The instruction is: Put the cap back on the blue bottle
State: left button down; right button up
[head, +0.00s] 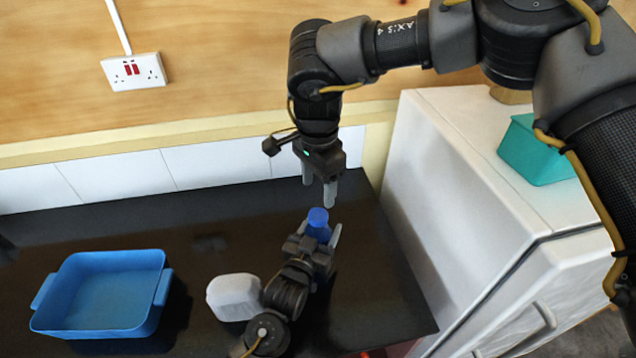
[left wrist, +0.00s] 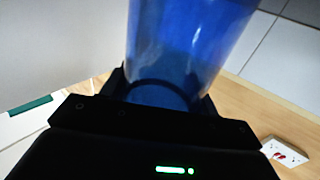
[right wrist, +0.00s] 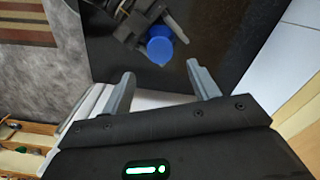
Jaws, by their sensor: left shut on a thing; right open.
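The blue bottle (head: 319,234) stands roughly upright in my left gripper (head: 320,238), whose fingers are shut on its sides. Its translucent blue body fills the upper middle of the left wrist view (left wrist: 185,45). A solid blue round piece that looks like the cap (head: 318,216) is at the bottle's top. It also shows as a blue disc in the right wrist view (right wrist: 160,48). I cannot tell whether it is seated fully. My right gripper (head: 319,188) is open and empty, just above the cap and apart from it, pointing down.
A blue tray (head: 100,300) with side handles sits on the black counter (head: 200,250) at left. A white rounded container (head: 233,297) is left of my left gripper. A white fridge-like cabinet (head: 480,170) stands at right, bearing a teal box (head: 535,150). A wall lies behind.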

aim_at(318, 214)
jog(key=shift+f, duration=4.05)
jog(key=shift+c, duration=0.4)
